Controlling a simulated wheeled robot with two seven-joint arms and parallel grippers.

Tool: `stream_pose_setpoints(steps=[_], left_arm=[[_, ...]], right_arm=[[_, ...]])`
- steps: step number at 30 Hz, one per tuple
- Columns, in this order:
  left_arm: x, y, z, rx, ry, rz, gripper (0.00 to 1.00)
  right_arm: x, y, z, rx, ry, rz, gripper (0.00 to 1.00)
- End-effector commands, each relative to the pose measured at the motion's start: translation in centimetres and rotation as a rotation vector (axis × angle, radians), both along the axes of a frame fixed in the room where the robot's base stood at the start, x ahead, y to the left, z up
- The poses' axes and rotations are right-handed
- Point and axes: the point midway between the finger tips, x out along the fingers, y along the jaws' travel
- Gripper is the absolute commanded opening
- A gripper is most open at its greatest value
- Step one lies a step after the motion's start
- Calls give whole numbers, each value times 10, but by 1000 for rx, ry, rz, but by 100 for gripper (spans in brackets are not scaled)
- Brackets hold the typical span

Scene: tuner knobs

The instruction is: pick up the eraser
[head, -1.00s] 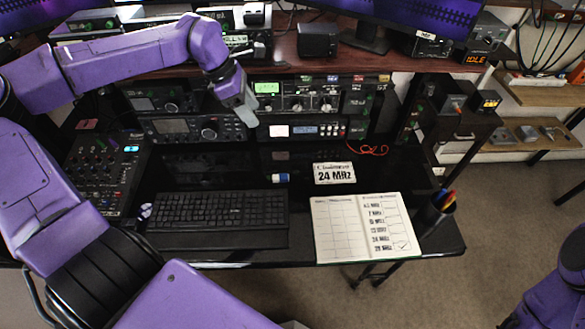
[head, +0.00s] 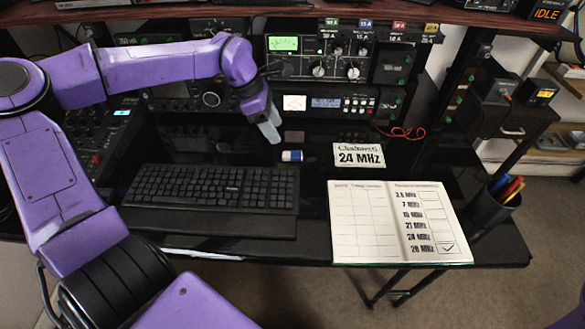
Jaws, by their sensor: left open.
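The eraser (head: 291,156) is a small white block with a blue sleeve. It lies flat on the black desk, just above the right end of the keyboard. My left gripper (head: 269,132) reaches in from the left, pointing down, slightly left of and beyond the eraser in the picture. It is open and apart from the eraser, with nothing seen between its pale fingers. My right gripper is out of view.
A black keyboard (head: 215,187) lies in front of the eraser. Radio units (head: 345,105) stand behind. A small dark block (head: 294,137) sits behind the eraser.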

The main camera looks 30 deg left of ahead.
Motion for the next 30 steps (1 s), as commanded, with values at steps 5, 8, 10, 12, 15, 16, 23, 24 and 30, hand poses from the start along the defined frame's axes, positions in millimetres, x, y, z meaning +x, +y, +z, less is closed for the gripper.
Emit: stream_pose_setpoints(steps=[5, 8, 10, 12, 15, 16, 23, 24, 30], left_arm=[[6, -10, -31, 2, 5, 0, 57], [9, -14, -41, 2, 4, 0, 57], [11, -16, -49, 3, 5, 0, 57], [15, -19, -61, 4, 6, 0, 57], [22, -24, -78, 3, 6, 0, 57], [23, -25, -82, 3, 6, 0, 57], [26, -29, -91, 1, 1, 1, 57], [26, -29, -91, 1, 1, 1, 57], [25, -29, -91, 1, 1, 1, 9]], right_arm=[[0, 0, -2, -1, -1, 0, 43], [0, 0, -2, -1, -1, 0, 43], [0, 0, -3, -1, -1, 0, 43], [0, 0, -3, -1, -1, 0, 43], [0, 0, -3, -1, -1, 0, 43], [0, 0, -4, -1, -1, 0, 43], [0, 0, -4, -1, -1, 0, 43], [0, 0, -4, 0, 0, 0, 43], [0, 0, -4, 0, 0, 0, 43]])
